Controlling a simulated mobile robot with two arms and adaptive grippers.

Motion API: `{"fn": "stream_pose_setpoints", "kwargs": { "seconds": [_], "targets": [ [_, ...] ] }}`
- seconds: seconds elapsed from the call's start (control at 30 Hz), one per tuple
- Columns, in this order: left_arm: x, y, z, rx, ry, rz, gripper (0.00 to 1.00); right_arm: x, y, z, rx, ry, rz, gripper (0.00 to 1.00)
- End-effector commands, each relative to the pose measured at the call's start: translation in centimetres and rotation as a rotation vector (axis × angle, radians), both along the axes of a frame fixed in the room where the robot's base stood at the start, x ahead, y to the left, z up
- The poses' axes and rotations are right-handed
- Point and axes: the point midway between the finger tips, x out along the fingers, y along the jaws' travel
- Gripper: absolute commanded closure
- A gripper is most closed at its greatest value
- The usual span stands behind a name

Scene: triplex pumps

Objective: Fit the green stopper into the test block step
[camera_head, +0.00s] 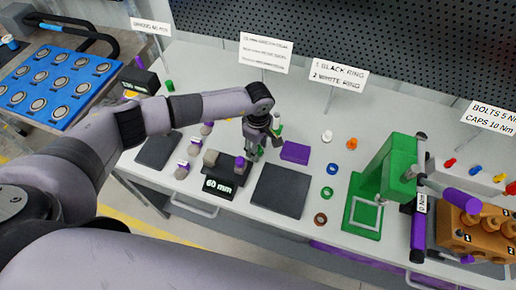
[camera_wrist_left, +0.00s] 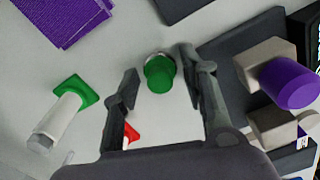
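The green stopper (camera_wrist_left: 160,72) shows in the left wrist view as a round green piece on a pale base, between the two fingertips. My left gripper (camera_wrist_left: 158,62) is open around it, with a clear gap at the left finger and a narrower one at the right. In the head view my left gripper (camera_head: 260,142) points down over the middle of the table and mostly hides the stopper. I cannot tell which piece is the test block step; grey blocks with purple cylinders (camera_wrist_left: 290,82) stand to the right in the wrist view. My right gripper is not in view.
A white part with a green square base (camera_wrist_left: 75,92) lies left of the gripper, and a red piece (camera_wrist_left: 131,132) is close by. A purple block (camera_head: 295,151), a dark mat (camera_head: 280,192) and a green press (camera_head: 395,175) stand further right. The pegboard (camera_head: 340,45) closes the back.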

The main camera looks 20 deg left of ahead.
Motion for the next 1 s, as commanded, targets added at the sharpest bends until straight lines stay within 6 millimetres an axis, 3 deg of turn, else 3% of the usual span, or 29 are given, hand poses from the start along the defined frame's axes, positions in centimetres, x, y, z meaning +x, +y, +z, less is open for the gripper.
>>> {"fn": "stream_pose_setpoints", "kwargs": {
  "seconds": [0.1,0.7,1.0],
  "targets": [
    [0.01,0.02,-0.02,0.000,0.000,0.000,0.60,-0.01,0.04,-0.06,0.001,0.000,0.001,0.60],
    [0.03,0.03,0.06,0.001,0.000,0.001,1.00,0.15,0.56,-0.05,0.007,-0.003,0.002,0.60],
    [0.08,0.05,0.31,0.001,-0.001,0.001,1.00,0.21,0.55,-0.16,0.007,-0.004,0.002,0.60]
  ]
}}
